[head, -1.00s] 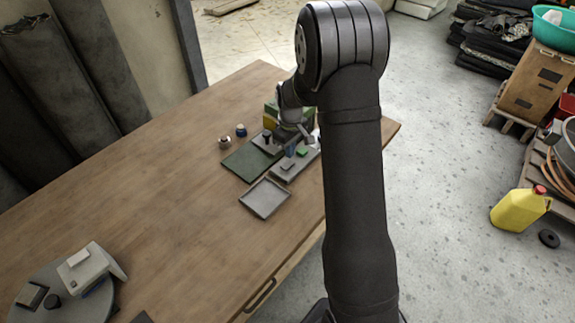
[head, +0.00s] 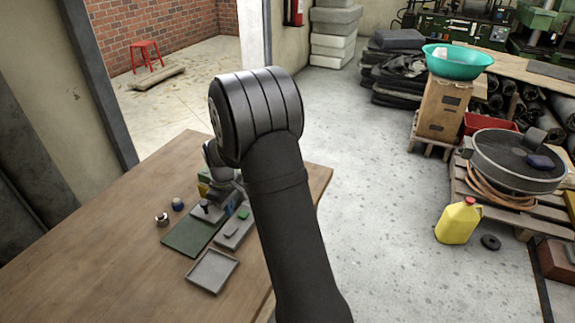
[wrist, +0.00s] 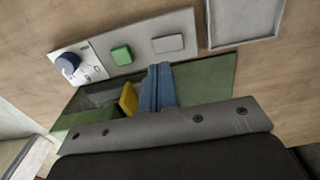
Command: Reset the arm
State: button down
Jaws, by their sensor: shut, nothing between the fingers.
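My gripper (wrist: 158,68) is shut and empty, its two blue fingers pressed together in the wrist view. They point over the green mat (wrist: 205,82) towards a light grey panel (wrist: 142,50). The panel carries a green button (wrist: 121,55), a grey button (wrist: 168,44) and a dark blue knob (wrist: 67,63). In the head view my dark arm reaches over the table (head: 110,240). The panel (head: 233,235) and mat (head: 188,238) lie just left of the arm there. Whether the fingers touch anything, I cannot tell.
An empty grey tray (head: 212,270) lies in front of the mat; it also shows in the wrist view (wrist: 243,22). A yellow jug (head: 458,221) stands on the floor at right.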

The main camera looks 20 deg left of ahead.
aim_at(233, 229)
notch_tip(233, 229, down, 6)
jog(key=shift+f, duration=0.1)
dwell(0.5)
